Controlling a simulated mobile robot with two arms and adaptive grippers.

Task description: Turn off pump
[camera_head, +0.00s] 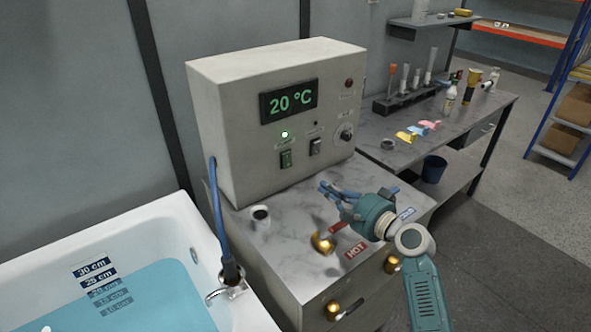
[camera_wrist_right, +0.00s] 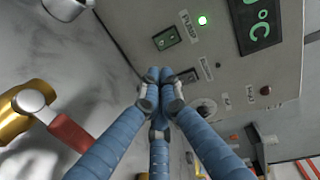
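The control box (camera_head: 230,140) has a green lit lamp (camera_head: 284,134) above a green rocker switch (camera_head: 286,159). In the right wrist view this switch (camera_wrist_right: 167,38) sits beside a label reading "PUMP", near the lit lamp (camera_wrist_right: 203,20). A darker second switch (camera_head: 315,146) is to its right; fingertips partly cover that area in the wrist view. My right gripper (camera_head: 324,189) is in front of and below the switches, above the marble top. Its blue fingers (camera_wrist_right: 160,76) are drawn together and hold nothing visible. Contact with the panel cannot be told. My left gripper is out of view.
The display (camera_head: 289,101) reads 20 °C. A knob (camera_head: 346,133) is at the panel's right. The water-filled bathtub (camera_head: 170,220) is at left; a workbench (camera_head: 460,115) is at right.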

